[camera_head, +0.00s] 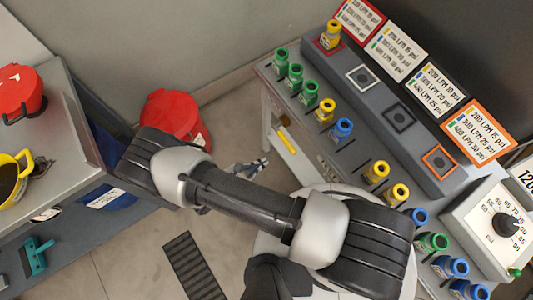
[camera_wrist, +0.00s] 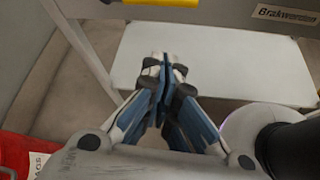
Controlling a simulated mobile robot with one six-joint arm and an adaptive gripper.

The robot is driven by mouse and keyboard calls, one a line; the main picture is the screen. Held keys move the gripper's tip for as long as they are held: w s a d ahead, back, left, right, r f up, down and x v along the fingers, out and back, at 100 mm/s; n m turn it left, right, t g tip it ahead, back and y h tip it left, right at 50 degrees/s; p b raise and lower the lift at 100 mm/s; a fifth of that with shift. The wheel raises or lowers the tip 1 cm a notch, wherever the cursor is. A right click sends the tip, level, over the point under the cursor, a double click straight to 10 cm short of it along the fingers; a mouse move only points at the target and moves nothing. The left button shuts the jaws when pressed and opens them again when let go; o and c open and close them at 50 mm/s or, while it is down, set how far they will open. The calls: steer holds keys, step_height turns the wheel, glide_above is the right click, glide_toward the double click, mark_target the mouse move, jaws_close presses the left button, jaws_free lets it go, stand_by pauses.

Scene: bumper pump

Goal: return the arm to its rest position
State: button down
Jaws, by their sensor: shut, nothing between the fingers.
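My gripper (camera_wrist: 166,68) shows in the wrist view with its blue and grey fingers closed together and nothing between them. In the head view my gripper (camera_head: 252,168) is partly hidden behind my forearm, low in the gap between the left bench and the pump table. My arm stretches across the lower middle of the head view, its elbow close to the left bench. In the wrist view the fingers point toward a white shelf (camera_wrist: 215,70) under the table. I cannot tell their distance from it.
The pump table (camera_head: 335,160) holds several green, yellow and blue bottles, a grey rail with square sockets and a dial box (camera_head: 492,222). A yellow bottle (camera_head: 330,35) stands on the rail's red socket. A red bucket (camera_head: 175,118) stands on the floor. The left bench (camera_head: 70,130) holds red and yellow pots.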

steer(key=shift+r, duration=0.1)
stand_by(0.6)
steer(key=w+d+r+m+g+y, duration=0.15)
steer(key=r+m, duration=0.25)
steer(key=r, duration=0.5)
steer(key=w+d+r+m+g, duration=0.2)
steer(key=w+r+m+g, duration=0.15)
steer(key=r, duration=0.65)
steer(key=w+d+r+m+g, duration=0.2)
steer(key=r+m, duration=0.3)
steer(key=r, duration=0.4)
steer(key=s+d+r+m+t+y, duration=0.2)
steer(key=s+d+r+m, duration=0.3)
steer(key=r, duration=0.5)
steer(key=s+d+r+m+t+y, duration=0.1)
steer(key=s+d+r+m+y, duration=0.4)
steer(key=s+r, duration=0.4)
steer(key=shift+d+r+m+t, duration=0.45)
steer(key=shift+d+r, duration=0.15)
steer(key=shift+r, duration=0.4)
steer(key=shift+w+y, duration=0.1)
steer(key=shift+y, duration=0.15)
